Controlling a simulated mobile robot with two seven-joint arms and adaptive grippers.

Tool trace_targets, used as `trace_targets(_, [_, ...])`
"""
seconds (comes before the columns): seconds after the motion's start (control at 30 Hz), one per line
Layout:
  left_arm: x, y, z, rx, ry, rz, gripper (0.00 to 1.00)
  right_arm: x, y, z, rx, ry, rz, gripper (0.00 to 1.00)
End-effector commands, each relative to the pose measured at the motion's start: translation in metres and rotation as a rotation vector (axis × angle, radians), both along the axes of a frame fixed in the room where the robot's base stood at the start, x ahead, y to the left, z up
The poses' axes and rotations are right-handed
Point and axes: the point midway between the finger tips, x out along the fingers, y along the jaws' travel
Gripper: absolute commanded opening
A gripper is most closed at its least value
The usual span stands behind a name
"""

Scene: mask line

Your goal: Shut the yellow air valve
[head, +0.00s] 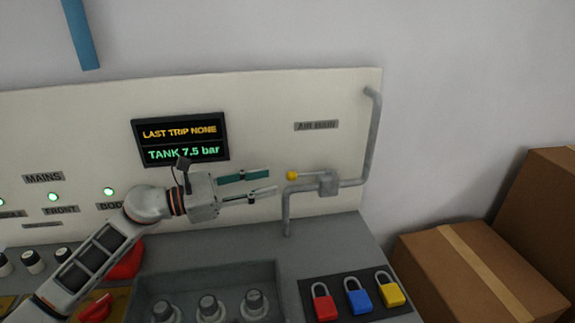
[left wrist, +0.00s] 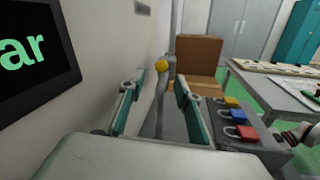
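The yellow air valve is a grey body (head: 328,183) on a grey pipe under the AIR MAIN label. Its lever points left along the pipe and ends in a yellow knob (head: 292,175). My left gripper (head: 271,181) is open and empty, just left of the knob, with its fingers pointing at it. In the left wrist view the yellow knob (left wrist: 161,66) shows beyond and between the two spread fingers (left wrist: 160,88), not touching them. A piece of what looks like my right arm (left wrist: 300,135) shows at the right edge of that view; its fingers are unclear.
A display (head: 181,140) reads TANK 7.5 bar. Red (head: 323,307), blue (head: 358,301) and yellow (head: 391,293) padlocks lie on a dark mat below the pipe. Cardboard boxes (head: 470,270) stand at the right. The wall panel is close behind the gripper.

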Motion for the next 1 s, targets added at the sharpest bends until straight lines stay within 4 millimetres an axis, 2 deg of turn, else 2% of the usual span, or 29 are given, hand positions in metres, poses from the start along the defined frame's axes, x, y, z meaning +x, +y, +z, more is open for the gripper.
trace_targets(0.2, [0.008, -0.022, 0.003, -0.003, 0.000, -0.003, 0.33, -0.007, 0.000, 0.001, -0.002, 0.013, 0.000, 0.40])
trace_targets(0.53, [0.026, -0.064, 0.002, -0.002, -0.001, 0.000, 0.33, -0.004, 0.000, 0.011, -0.001, 0.006, 0.001, 0.40])
trace_targets(0.93, [0.030, -0.072, 0.000, 0.000, -0.001, 0.000, 0.33, -0.001, 0.000, 0.016, 0.000, -0.003, 0.001, 0.40])
trace_targets(0.97, [0.029, -0.071, 0.000, 0.000, -0.001, 0.000, 0.28, -0.001, 0.000, 0.016, 0.000, -0.003, 0.001, 0.40])
trace_targets(1.0, [0.029, -0.071, 0.000, 0.000, 0.000, 0.000, 0.18, -0.001, 0.000, 0.016, 0.000, -0.003, 0.001, 0.40])
